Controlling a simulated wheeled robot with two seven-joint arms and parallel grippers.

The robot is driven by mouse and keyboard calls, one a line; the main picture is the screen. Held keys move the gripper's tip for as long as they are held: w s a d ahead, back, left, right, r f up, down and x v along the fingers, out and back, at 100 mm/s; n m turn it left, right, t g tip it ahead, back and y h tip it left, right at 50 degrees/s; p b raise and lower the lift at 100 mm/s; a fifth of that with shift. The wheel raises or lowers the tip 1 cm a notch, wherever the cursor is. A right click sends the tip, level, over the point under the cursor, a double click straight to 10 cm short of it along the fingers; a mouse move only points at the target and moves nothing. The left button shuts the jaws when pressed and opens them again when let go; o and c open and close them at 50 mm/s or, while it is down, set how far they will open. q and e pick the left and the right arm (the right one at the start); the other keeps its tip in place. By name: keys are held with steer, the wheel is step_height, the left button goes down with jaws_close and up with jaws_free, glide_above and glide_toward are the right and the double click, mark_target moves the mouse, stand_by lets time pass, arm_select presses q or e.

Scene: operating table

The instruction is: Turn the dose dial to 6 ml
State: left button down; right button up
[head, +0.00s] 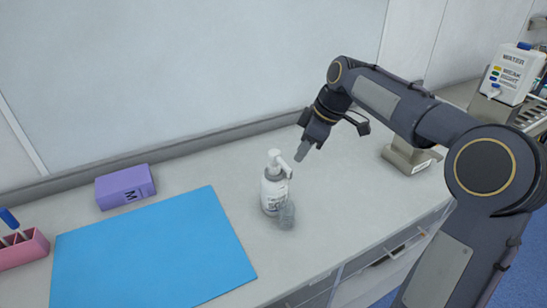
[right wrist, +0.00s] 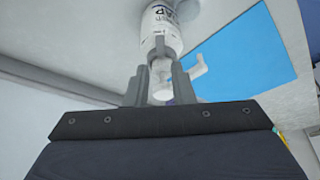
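A white pump bottle (head: 273,192) with dark lettering stands upright on the counter in the head view, its nozzle pointing right. In the right wrist view the bottle (right wrist: 163,27) shows upside down, with its pump head (right wrist: 161,84) seen between my fingers. A grey part (right wrist: 158,47) overlaps the bottle's neck there; I cannot tell whether it is the dose dial. No dial marks are readable. My right gripper (head: 303,150) is up and right of the pump head, apart from it in the head view. Its fingers (right wrist: 160,90) are spread. My left gripper is out of view.
A grey see-through object (head: 286,216) is at the bottle's front right. A blue mat (head: 150,255), a purple box (head: 125,187) and a pink holder (head: 22,250) lie to the left. A white labelled container (head: 513,75) is at the far right. The wall runs close behind.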

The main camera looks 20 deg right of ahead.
steer(key=x, duration=0.7)
steer(key=shift+f, duration=0.15)
jaws_close()
